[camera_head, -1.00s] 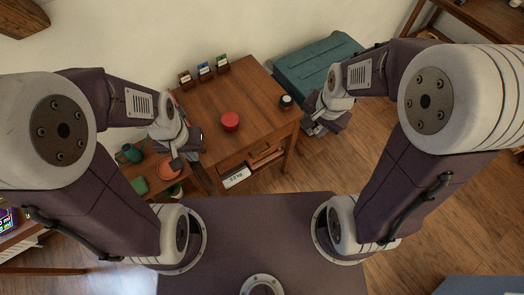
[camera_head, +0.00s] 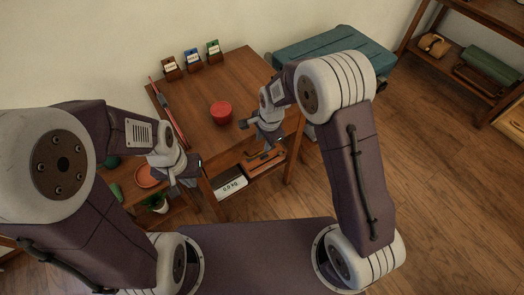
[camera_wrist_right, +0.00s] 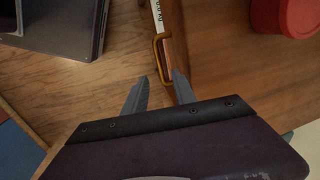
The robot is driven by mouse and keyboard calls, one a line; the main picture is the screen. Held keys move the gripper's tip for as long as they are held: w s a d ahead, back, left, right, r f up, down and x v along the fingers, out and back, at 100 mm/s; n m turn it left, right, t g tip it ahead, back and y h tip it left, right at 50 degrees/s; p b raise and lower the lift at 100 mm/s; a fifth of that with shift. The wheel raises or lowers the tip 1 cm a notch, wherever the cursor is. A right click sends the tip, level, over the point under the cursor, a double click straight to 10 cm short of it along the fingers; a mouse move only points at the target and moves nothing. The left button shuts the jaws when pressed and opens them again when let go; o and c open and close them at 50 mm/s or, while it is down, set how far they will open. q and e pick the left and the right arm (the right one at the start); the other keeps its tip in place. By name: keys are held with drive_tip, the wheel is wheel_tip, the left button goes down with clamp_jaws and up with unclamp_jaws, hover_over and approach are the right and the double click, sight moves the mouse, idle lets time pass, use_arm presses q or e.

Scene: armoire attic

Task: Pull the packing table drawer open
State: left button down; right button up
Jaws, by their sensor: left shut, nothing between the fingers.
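The wooden packing table (camera_head: 190,93) stands ahead of me against the wall, and its top also shows in the right wrist view (camera_wrist_right: 220,65). A brass pull handle (camera_wrist_right: 158,58) sits at the table's front edge in the right wrist view. My right gripper (camera_wrist_right: 161,80) is open, its two fingertips close to the handle, one to each side of its lower end; I cannot tell whether they touch it. In the head view my right gripper (camera_head: 255,133) is over the table's front right part and hides some of the drawer front. My left gripper (camera_head: 188,178) is shut and empty, left of the table's front.
A red round container (camera_head: 221,112) stands on the tabletop. Several card holders (camera_head: 193,61) line the back edge. A scale reading 0.0 kg (camera_head: 231,187) is below the top. A teal chest (camera_head: 335,55) stands at the right. Floor is clear (camera_head: 450,180) further right.

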sight(261, 151)
drive_tip(key=f, duration=0.2)
drive_tip(key=f+b, duration=0.1)
drive_tip(key=f, duration=0.1)
drive_tip(key=w+f, duration=0.1)
drive_tip(key=f, duration=0.2)
drive_tip(key=shift+a, duration=0.3)
clamp_jaws()
idle(0.9)
